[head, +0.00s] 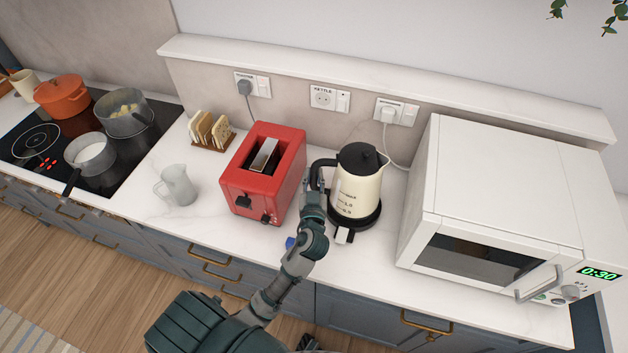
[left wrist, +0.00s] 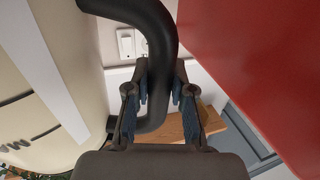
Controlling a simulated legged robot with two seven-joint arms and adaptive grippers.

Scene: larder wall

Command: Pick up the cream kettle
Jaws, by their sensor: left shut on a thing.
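The cream kettle (head: 357,192) has a black lid and a black handle on its left side. It stands upright, low over its black base (head: 372,219); I see no clear gap between them. My left gripper (head: 314,192) reaches up from the front and is shut on the kettle's handle. In the left wrist view, the fingers (left wrist: 159,105) are on both sides of the black handle (left wrist: 163,45). The cream body (left wrist: 45,95) fills the left side there. My right gripper is in neither view.
A red toaster (head: 264,178) stands close left of the handle; it also shows in the left wrist view (left wrist: 255,60). A white microwave (head: 505,190) is to the right. A grey jug (head: 178,186) and toast rack (head: 210,130) are further left. The wall shelf (head: 390,80) runs behind.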

